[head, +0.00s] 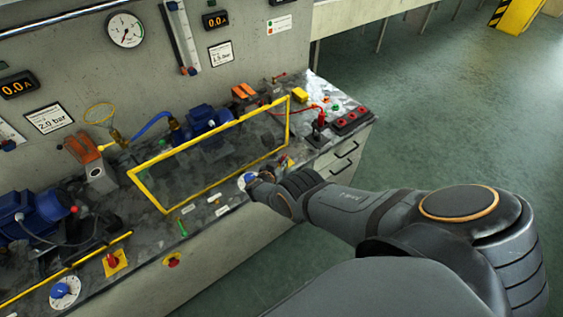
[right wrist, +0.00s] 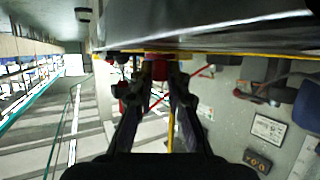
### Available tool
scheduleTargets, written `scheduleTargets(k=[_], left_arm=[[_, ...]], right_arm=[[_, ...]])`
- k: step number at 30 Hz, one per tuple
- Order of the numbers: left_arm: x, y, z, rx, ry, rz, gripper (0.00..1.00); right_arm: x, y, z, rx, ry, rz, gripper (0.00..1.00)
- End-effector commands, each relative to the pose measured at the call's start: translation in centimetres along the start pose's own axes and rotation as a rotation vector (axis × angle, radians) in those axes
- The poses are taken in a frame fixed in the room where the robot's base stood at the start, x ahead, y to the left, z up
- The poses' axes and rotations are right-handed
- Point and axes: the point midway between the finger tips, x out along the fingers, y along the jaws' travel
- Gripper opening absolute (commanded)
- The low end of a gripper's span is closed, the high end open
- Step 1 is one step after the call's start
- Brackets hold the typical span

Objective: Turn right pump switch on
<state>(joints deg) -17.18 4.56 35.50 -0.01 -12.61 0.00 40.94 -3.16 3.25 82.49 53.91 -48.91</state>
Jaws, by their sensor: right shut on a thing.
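The right pump switch shows in the right wrist view as a red knob (right wrist: 157,68) between my right fingertips. My right gripper (right wrist: 157,82) is shut on it. In the head view my right gripper (head: 283,172) is at the front edge of the bench, beside a blue-and-white dial (head: 247,180). The hand hides most of the switch there; a bit of its yellow-orange plate (head: 291,163) shows. I cannot tell which way the knob is turned. My left gripper is not in view.
A yellow-framed clear guard (head: 215,150) stands just behind the hand, with a blue pump motor (head: 207,120) behind it. At left are another red switch on a yellow plate (head: 114,263) and a dial (head: 65,291). The floor at right is clear.

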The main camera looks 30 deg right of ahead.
Motion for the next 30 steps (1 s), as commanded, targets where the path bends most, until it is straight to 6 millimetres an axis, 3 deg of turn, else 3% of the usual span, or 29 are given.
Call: scheduleTargets(k=[2, 3, 7, 21, 30], left_arm=[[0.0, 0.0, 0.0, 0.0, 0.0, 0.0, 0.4], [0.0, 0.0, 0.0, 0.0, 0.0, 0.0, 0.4], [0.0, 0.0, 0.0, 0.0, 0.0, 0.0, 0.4], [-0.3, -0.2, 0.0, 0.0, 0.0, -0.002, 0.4], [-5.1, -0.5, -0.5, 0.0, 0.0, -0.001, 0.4]], right_arm=[[-0.1, 0.0, 0.1, 0.0, -0.002, -0.001, 0.0], [-0.1, 0.0, 0.1, 0.0, -0.002, -0.001, 0.2], [-0.1, 0.0, 0.1, 0.0, -0.002, -0.001, 0.38], [-0.1, 0.1, 0.0, -0.003, -0.001, -0.008, 0.38], [-0.1, 1.0, -0.8, -0.112, 0.001, -0.261, 0.38]])
